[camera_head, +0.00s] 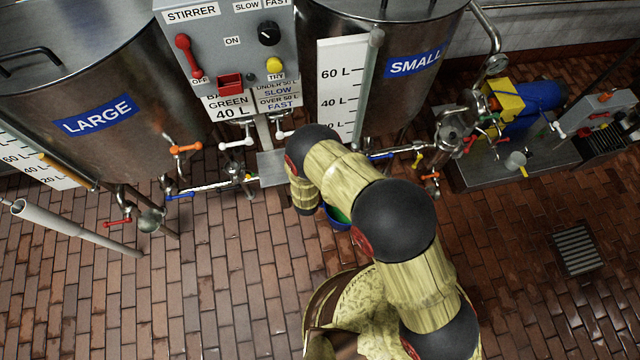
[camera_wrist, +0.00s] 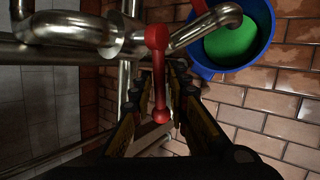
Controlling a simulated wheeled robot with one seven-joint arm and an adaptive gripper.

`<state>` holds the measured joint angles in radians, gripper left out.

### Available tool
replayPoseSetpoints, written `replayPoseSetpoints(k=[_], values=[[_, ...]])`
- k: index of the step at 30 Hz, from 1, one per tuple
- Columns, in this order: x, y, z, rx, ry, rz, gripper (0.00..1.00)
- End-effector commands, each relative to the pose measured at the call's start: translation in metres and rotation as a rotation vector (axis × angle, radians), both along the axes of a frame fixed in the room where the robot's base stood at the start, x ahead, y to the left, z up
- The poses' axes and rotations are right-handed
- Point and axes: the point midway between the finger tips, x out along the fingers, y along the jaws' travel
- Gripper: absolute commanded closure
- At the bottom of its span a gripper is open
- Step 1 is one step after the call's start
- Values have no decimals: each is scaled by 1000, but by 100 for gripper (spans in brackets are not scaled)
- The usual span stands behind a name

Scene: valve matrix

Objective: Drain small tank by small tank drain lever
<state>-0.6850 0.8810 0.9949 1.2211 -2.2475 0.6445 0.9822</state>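The small tank (camera_head: 400,95) is a steel cylinder with a blue SMALL label, at top centre right in the head view. In the wrist view a red lever (camera_wrist: 159,75) sits on a steel valve pipe. It appears to be the small tank drain lever, but no label shows there. My gripper (camera_wrist: 163,85) is open, with one finger on each side of the lever; contact cannot be made out. A curved spout (camera_wrist: 205,25) leads from the pipe over a blue bucket (camera_wrist: 268,25) with green inside. In the head view my arm hides the gripper and lever.
The bucket (camera_head: 338,222) partly shows beside my arm on the brick floor. The large tank (camera_head: 95,100) and stirrer control box (camera_head: 235,50) stand left. Pipes with orange, blue and yellow levers run low between the tanks. A blue-yellow pump (camera_head: 525,97) stands right.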

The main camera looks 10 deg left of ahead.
Motion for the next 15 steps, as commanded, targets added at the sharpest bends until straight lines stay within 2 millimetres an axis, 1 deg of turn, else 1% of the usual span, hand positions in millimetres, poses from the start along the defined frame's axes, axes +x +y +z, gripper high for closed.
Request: replayPoseSetpoints(k=[5, 15], values=[[-9, 3, 13, 1, -1, 3, 83], [-43, 9, 56, 1, -1, 2, 83]])
